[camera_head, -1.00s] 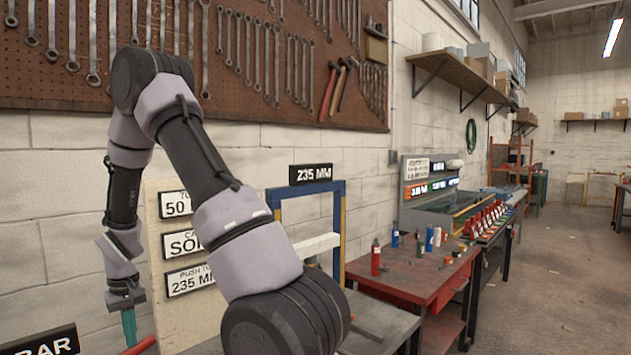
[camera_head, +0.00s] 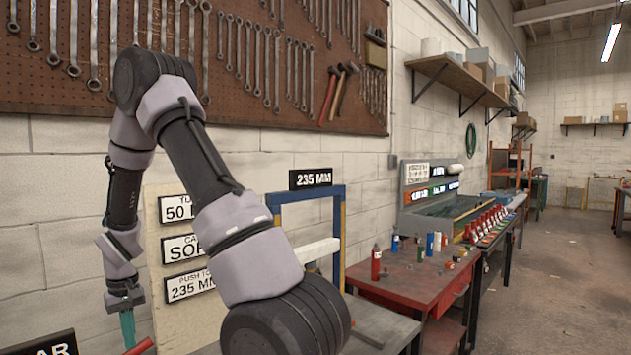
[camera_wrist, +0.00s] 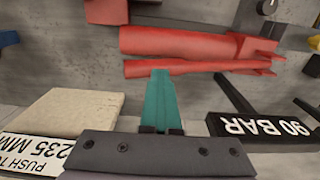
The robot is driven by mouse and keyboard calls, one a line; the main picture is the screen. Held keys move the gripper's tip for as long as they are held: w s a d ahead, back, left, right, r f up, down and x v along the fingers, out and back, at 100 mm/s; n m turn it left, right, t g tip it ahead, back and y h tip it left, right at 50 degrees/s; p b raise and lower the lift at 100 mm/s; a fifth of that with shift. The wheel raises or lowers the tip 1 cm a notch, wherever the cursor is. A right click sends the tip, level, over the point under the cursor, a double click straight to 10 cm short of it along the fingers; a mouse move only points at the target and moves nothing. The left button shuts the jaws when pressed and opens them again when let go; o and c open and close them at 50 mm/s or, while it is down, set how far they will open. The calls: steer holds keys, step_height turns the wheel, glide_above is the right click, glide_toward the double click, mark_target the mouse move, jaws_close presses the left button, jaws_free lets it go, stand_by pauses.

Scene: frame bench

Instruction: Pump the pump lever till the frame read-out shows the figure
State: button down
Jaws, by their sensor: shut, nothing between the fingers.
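The frame read-out (camera_head: 311,178) is a black sign on top of the blue and yellow frame (camera_head: 338,225) and shows 235 MM. A white board (camera_head: 155,265) beside it bears a label (camera_head: 189,284) reading PUSH TO 235 MM. The pump lever is red; its end (camera_head: 141,347) shows at the bottom of the head view. In the wrist view two red bars (camera_wrist: 185,43) (camera_wrist: 180,68) lie across, and I cannot tell which is the lever. My gripper (camera_head: 128,328), with teal fingers, is shut and empty. Its tips (camera_wrist: 161,75) overlap the lower bar; contact is unclear.
A black sign (camera_wrist: 262,126) reading 90 BAR stands right of my fingers in the wrist view, and its end (camera_head: 45,345) shows in the head view. A red bench (camera_head: 410,285) with bottles stands to the right.

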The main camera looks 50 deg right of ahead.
step_height(320, 180, down, 8)
steer(key=shift+f, duration=0.1)
steer(key=shift+r, duration=6.6)
